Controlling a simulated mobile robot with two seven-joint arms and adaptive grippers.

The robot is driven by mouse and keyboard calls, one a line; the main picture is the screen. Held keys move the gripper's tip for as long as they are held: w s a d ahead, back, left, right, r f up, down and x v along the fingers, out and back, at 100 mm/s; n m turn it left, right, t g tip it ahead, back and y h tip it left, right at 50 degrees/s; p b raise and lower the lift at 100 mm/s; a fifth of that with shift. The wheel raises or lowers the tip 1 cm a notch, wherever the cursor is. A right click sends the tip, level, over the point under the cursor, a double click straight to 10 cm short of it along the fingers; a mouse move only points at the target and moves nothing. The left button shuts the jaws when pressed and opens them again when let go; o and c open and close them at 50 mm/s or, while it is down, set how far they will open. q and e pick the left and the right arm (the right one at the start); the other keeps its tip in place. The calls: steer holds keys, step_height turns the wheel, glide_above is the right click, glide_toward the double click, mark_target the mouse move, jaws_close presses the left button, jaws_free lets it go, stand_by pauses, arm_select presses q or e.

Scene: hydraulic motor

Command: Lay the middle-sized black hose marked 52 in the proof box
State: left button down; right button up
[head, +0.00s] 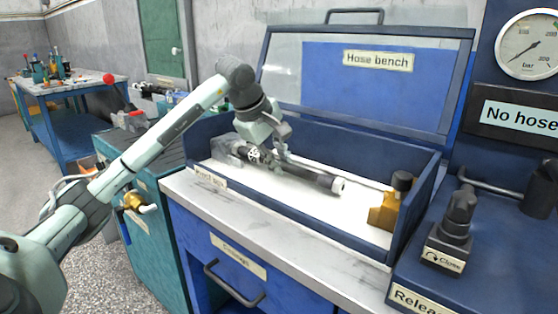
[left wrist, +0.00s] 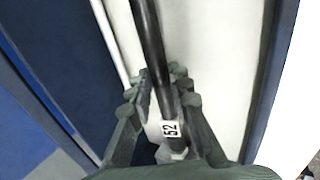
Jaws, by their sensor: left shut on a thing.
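The black hose marked 52 (head: 318,177) is inside the blue proof box (head: 335,222), slanting from my gripper down to the right, with a pale end fitting. My left gripper (head: 257,153) reaches into the left part of the box and is shut on the hose. In the left wrist view, the hose (left wrist: 152,45) runs between the fingers (left wrist: 163,88), its white 52 tag close to the palm. I cannot tell whether the hose touches the white box floor. My right gripper is not in view.
The box's clear lid (head: 300,75) stands open behind. A brass block with a black knob (head: 385,212) sits at the box's right end, joined to a thin pale rod (head: 350,180). A control panel with a black lever (head: 455,225) and gauge (head: 530,45) stands at the right.

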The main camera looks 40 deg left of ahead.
arm_select(q)
steer(key=shift+f+b, duration=0.4)
steer(key=shift+f, duration=0.15)
steer(key=c, duration=1.3)
jaws_free()
steer(key=v, duration=1.2)
